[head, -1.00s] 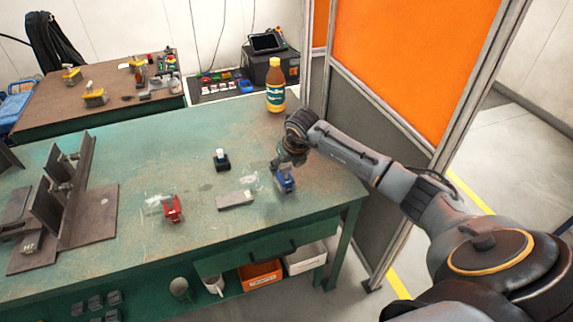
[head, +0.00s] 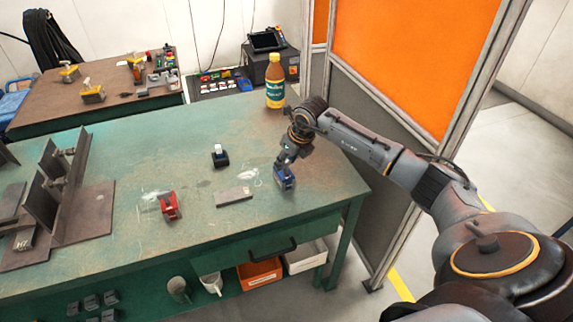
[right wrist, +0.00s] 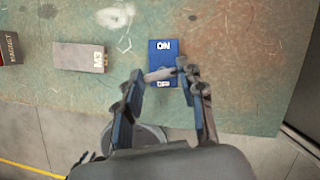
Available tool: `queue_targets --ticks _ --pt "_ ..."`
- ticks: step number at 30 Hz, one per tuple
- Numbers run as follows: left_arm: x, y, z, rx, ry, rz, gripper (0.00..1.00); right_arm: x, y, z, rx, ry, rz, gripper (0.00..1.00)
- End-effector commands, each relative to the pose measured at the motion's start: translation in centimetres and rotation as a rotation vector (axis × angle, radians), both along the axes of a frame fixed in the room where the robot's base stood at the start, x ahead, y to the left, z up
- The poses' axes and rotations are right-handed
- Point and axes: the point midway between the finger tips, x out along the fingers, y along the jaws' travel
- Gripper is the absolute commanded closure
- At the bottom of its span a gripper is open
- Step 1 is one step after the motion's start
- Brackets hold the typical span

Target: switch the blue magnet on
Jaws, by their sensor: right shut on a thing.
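The blue magnet (head: 285,181) stands near the right front corner of the green table. In the right wrist view the blue magnet (right wrist: 160,50) has white ON lettering at its far end and OFF at its near end. A pale grey lever (right wrist: 159,75) lies crosswise between the two words. My right gripper (head: 284,166) is over the magnet; in the wrist view the right gripper (right wrist: 161,76) has a finger at each end of the lever and is shut on it. The OFF word is partly covered. My left gripper is not in view.
A grey block (head: 234,197), a red magnet (head: 170,206) and a black item with a white top (head: 219,156) are on the green table (head: 120,240). A bottle (head: 275,82) stands at the back edge. An orange-panelled screen (head: 415,60) rises right of the table.

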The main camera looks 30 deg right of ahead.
Motion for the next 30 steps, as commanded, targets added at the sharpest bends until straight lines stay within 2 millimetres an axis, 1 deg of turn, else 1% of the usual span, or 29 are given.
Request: queue_targets --ticks 1,9,18,30 --pt "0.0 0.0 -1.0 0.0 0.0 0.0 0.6 0.1 -0.2 -0.4 -0.002 -0.004 0.04 0.92" --pt "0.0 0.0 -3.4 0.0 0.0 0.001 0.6 0.2 -0.4 -0.3 0.0 -0.005 0.295 0.92" --pt "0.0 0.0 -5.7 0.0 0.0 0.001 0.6 0.3 -0.4 -0.2 0.001 -0.005 0.58 0.92" --pt "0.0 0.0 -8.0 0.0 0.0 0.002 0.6 0.5 -0.5 0.0 0.001 -0.005 0.955 0.92"
